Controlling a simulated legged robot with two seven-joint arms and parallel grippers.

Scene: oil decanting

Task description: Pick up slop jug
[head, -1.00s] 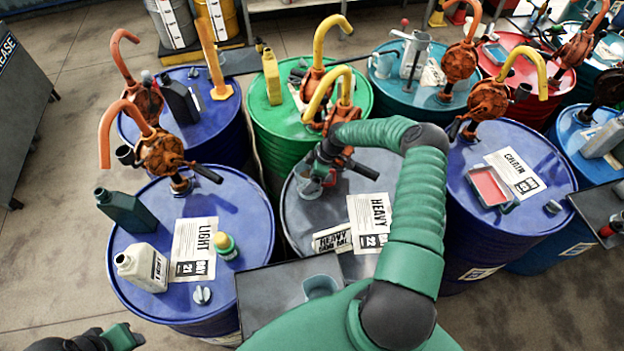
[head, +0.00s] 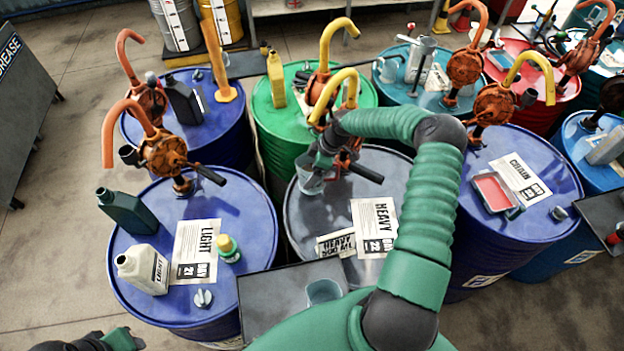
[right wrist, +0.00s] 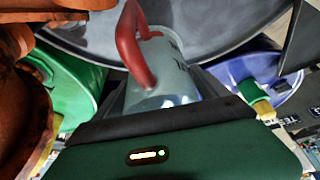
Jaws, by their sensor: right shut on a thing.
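A translucent jug (head: 310,178) with a red handle is by the pump at the back left of the grey drum (head: 325,225) marked HEAVY. I cannot read a slop mark on it. My right gripper (head: 320,160) is shut on this jug; in the right wrist view the jug (right wrist: 170,75) sits between the dark fingers, handle towards the camera. The jug appears just above the drum top, though its base is partly hidden. A second pale container (head: 323,291) stands on the dark tray (head: 265,300) in front. My left arm's end (head: 95,342) shows at the bottom left, cut off.
A rusty pump with a yellow spout (head: 340,90) stands close behind the jug. The blue LIGHT drum (head: 150,265) at left carries bottles and another pump (head: 160,152). The HEAVY drum's front holds a label sheet (head: 376,225) and a rag (head: 335,243).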

